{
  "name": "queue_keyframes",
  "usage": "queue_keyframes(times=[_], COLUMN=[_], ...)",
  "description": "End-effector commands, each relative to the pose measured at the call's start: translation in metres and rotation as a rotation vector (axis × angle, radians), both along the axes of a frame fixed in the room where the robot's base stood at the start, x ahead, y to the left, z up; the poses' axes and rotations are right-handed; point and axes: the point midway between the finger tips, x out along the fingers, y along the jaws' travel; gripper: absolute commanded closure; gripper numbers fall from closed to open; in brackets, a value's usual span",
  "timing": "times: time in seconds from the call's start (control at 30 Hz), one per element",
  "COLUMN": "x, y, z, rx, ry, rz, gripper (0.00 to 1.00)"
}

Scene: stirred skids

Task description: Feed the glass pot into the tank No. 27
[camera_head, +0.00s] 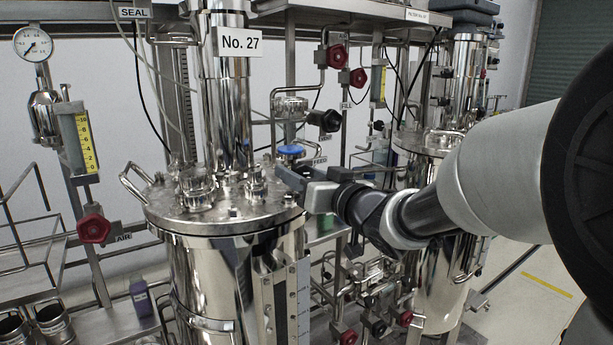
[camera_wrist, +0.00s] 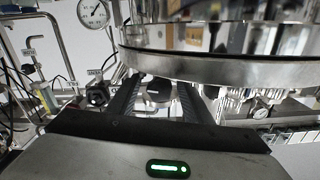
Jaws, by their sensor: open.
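The tank No. 27 (camera_head: 225,270) is a shiny steel vessel with a flanged lid (camera_head: 220,215), left of centre in the head view. A "No. 27" label is on the column above it. My gripper (camera_head: 290,178) is at the right edge of the lid, partly hidden by its own body. In the wrist view my gripper (camera_wrist: 160,88) shows two dark fingers apart, with a steel rim (camera_wrist: 215,70) just above and beyond them. A dark round thing shows between the fingers; I cannot tell what it is. I cannot make out a glass pot in either view.
A blue round cap (camera_head: 290,152) sits by a FEED label, close to my gripper. Pipes with red valve knobs (camera_head: 94,228) surround the tank. A second steel tank (camera_head: 437,270) stands at right.

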Motion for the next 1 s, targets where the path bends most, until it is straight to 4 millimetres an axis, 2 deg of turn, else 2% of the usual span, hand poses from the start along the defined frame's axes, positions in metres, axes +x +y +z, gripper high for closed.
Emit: queue_keyframes(times=[0.23,0.4,0.5,0.77,1.0], x=[0.0005,0.0004,0.0003,0.0005,0.0005], y=[0.0005,0.0005,0.0004,-0.0001,-0.0004], z=[0.0003,0.0003,0.0003,-0.0009,-0.0022], rx=[0.000,-0.001,-0.001,-0.031,-0.142], ry=[0.000,-0.001,-0.001,-0.022,-0.099], rz=[0.000,0.000,0.000,0.000,0.001], gripper=[0.54,0.83,0.96,0.96,0.95])
